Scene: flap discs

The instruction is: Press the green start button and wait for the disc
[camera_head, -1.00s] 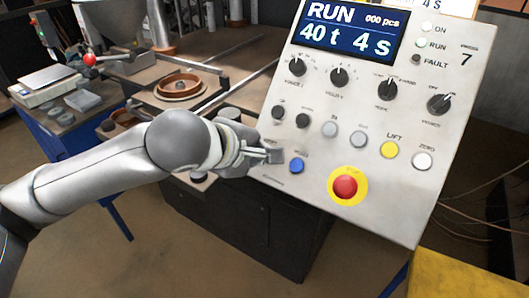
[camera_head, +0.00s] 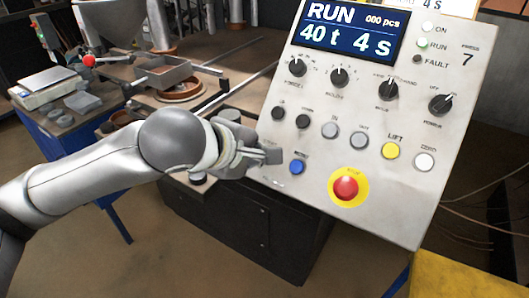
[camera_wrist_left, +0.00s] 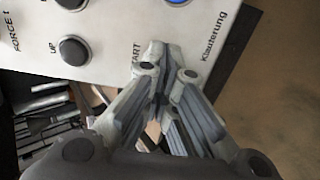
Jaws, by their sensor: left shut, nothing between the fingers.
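The sloped control panel (camera_head: 315,165) fills the right of the head view. Its display (camera_head: 350,33) reads RUN, 000 pcs, 40 t, 4 s. My left gripper (camera_head: 275,157) is shut and empty at the panel's lower left edge, beside the blue button (camera_head: 297,167). In the left wrist view my left fingertips (camera_wrist_left: 160,58) are together over the panel face, next to the START lettering. The green start button is not visible; the fingers may cover it. Whether they touch the panel, I cannot tell. A round copper-coloured mould (camera_head: 180,92) sits on the press table.
A red emergency stop (camera_head: 345,188) with a yellow ring is right of the blue button. Yellow (camera_head: 390,150) and white buttons sit above it. A metal box (camera_head: 163,73) stands over the mould. A scale (camera_head: 47,85) is at far left.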

